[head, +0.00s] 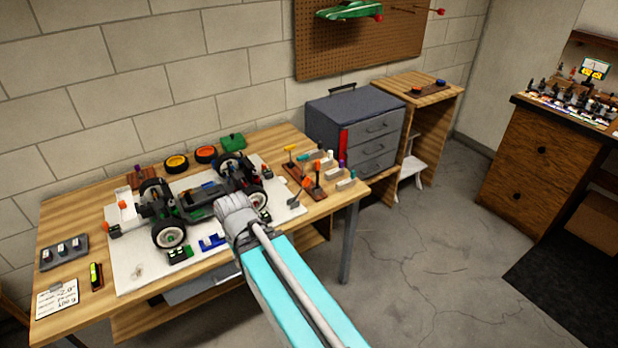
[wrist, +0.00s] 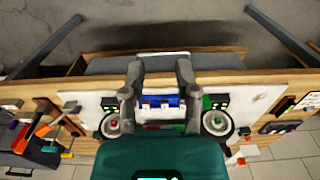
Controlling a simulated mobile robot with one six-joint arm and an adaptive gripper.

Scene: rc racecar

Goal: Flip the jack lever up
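I cannot single out the jack lever for sure. The RC car chassis (head: 190,202) stands on a white mat (head: 130,262) on the workbench. A blue part (head: 212,241) lies by the mat's front edge; it also shows in the wrist view (wrist: 160,101), between two wheels. A small orange-topped tool (head: 300,191) lies right of the car. My gripper (wrist: 160,78) is over the car's near side, its two fingers apart with nothing held between them. In the head view my arm hides the fingertips and part of the car.
Black-and-green blocks (head: 179,254) lie beside the wheels. A grey tray (head: 65,252) is at the left. A drawer cabinet (head: 356,130) stands at the right back. Open floor lies in front.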

